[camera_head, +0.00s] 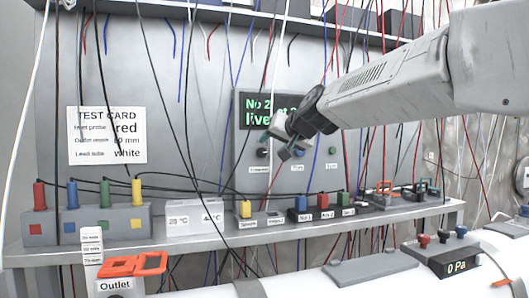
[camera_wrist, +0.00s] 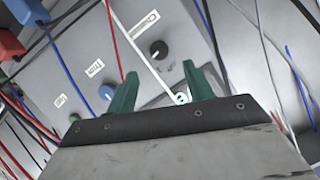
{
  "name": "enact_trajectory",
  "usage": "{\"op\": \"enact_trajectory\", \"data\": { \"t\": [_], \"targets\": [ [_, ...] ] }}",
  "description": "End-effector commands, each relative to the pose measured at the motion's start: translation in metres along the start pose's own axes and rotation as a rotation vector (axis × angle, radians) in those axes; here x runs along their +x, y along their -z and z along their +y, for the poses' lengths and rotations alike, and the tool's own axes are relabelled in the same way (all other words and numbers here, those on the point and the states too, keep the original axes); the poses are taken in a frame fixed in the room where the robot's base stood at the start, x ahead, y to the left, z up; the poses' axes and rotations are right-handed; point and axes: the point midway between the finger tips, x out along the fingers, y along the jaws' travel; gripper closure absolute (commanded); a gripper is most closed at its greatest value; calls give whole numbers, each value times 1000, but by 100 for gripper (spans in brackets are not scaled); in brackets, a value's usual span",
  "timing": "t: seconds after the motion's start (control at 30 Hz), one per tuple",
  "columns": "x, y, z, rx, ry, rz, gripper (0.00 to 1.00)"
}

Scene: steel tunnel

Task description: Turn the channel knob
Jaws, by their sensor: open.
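A grey panel (camera_head: 250,130) with a green-lettered display stands on the shelf. A black knob (camera_head: 262,152), the leftmost of three on it, sits above a small label too small to read surely; it looks like the channel knob. A blue knob (camera_head: 298,154) and a green knob (camera_head: 332,151) are to its right. My gripper (camera_head: 280,147) is in front of the panel, partly covering the display. In the wrist view, my gripper (camera_wrist: 160,70) is open and empty, its green fingers apart. The black knob (camera_wrist: 158,50) shows just beyond and between the fingertips; the blue knob (camera_wrist: 106,92) lies beside the left finger.
Many thin red, blue, black and white cables hang before the panel, and a white one crosses between my fingers in the wrist view. A test card (camera_head: 107,135) is on the wall.

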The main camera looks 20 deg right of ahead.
Motion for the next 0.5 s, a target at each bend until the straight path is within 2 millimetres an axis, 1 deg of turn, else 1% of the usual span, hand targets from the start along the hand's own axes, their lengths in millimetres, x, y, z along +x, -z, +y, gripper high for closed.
{"op": "enact_trajectory", "data": {
  "t": [0.3, 0.4, 0.5],
  "targets": [
    [48, -2, 1, -6, -1, -4, 48],
    [61, -2, 0, -6, -1, -3, 48],
    [70, -2, 1, -6, -1, -3, 48]
  ]
}}
